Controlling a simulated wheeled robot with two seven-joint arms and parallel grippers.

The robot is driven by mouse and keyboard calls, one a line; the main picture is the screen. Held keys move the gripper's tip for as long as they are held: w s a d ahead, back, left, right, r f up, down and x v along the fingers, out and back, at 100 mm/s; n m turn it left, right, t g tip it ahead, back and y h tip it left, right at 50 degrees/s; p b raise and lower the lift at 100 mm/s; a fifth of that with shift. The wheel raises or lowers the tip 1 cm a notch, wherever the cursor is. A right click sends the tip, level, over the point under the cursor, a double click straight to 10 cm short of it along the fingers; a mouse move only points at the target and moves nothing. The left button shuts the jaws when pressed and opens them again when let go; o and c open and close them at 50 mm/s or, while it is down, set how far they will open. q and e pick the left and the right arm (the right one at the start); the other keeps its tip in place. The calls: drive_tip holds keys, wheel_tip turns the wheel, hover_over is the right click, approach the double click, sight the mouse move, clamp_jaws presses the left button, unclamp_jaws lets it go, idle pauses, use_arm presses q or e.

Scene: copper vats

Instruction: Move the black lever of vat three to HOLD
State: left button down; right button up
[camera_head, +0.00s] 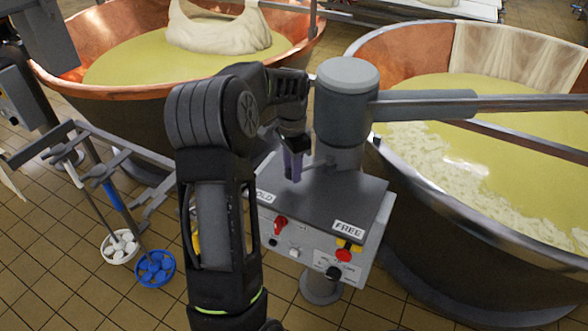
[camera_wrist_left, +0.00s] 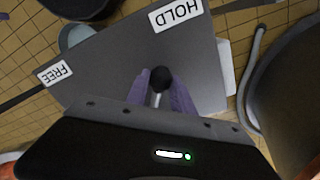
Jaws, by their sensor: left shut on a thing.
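The grey control box (camera_head: 325,200) stands between two copper vats. Its top plate bears a HOLD label (camera_head: 264,196) at the left and a FREE label (camera_head: 348,229) at the front right. In the left wrist view the black lever knob (camera_wrist_left: 160,77) stands between the HOLD label (camera_wrist_left: 176,14) and the FREE label (camera_wrist_left: 54,73), at neither one. My left gripper (camera_head: 293,168) is above the plate, its purple fingers (camera_wrist_left: 160,90) shut on the lever from both sides. In the head view the lever is hidden by the fingers. No vat number is readable. My right gripper is not in view.
The right vat (camera_head: 440,230) holds yellow liquid with white curd; the left vat (camera_head: 110,95) has a pale mass hanging over it. A grey column (camera_head: 346,110) with a long arm rises behind the plate. Red and black knobs sit on the box front.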

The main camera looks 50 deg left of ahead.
use_arm(q)
drive_tip(key=shift+a+r, duration=0.1)
drive_tip(key=shift+a, duration=0.05)
drive_tip(key=c, duration=1.1)
unclamp_jaws()
wheel_tip(320, 180, up, 8)
drive_tip(key=shift+f+b, duration=0.15)
drive_tip(key=shift+b, duration=0.2)
